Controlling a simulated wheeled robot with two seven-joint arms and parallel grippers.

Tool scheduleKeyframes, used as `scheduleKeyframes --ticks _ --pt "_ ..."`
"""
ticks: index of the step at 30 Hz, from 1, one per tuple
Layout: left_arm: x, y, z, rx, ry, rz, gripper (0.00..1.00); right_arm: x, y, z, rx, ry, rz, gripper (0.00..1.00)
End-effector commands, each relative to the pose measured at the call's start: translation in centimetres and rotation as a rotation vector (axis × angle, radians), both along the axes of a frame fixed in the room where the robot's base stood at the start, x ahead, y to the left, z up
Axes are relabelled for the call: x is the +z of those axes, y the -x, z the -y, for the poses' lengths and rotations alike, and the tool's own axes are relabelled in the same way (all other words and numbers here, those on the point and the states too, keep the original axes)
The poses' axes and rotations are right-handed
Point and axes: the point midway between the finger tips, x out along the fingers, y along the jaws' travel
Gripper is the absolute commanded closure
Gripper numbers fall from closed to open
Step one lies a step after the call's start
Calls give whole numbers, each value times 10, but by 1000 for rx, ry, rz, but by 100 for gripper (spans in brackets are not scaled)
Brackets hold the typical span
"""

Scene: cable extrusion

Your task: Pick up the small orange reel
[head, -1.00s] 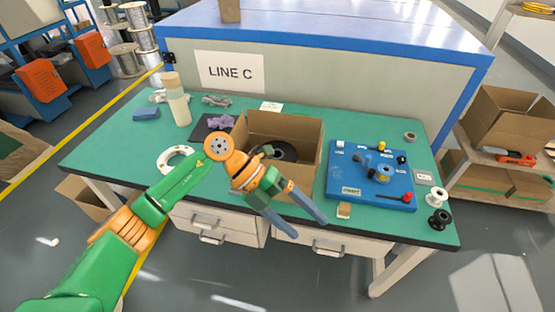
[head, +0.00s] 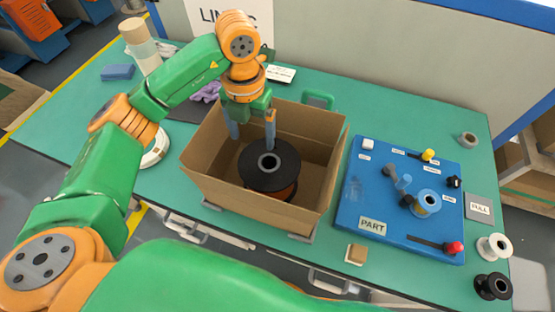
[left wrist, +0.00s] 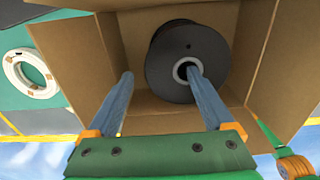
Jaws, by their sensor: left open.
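The reel (head: 269,164) stands upright in the open cardboard box (head: 247,207), with a black top flange, a grey hub hole and orange windings showing below the flange. My left gripper (head: 252,142) points down over the box with its two fingers spread and nothing held between them. In the left wrist view the reel (left wrist: 177,73) lies to the right of the middle, and one finger of the left gripper (left wrist: 160,73) overlaps the hub hole. I cannot tell whether that fingertip is in the hole or above it. My right gripper is not in view.
A blue board (head: 376,218) with knobs and a PART label lies right of the box. White and black spools (head: 494,246) (head: 492,286) stand at the right front edge. A white ring (head: 157,150) lies left of the box. Its cardboard walls surround the reel.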

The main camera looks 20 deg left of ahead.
Motion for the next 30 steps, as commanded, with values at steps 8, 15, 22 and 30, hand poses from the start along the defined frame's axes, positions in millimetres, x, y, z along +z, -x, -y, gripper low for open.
scheduleKeyframes --ticks 8,15,22,30 --pt "-54 2 0 1 1 -5 14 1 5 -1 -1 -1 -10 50" --pt "-96 6 4 1 2 -8 14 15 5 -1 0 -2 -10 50" --pt "-112 5 4 0 1 -2 14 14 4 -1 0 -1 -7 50" --pt "-112 5 4 0 1 -2 62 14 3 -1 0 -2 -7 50"
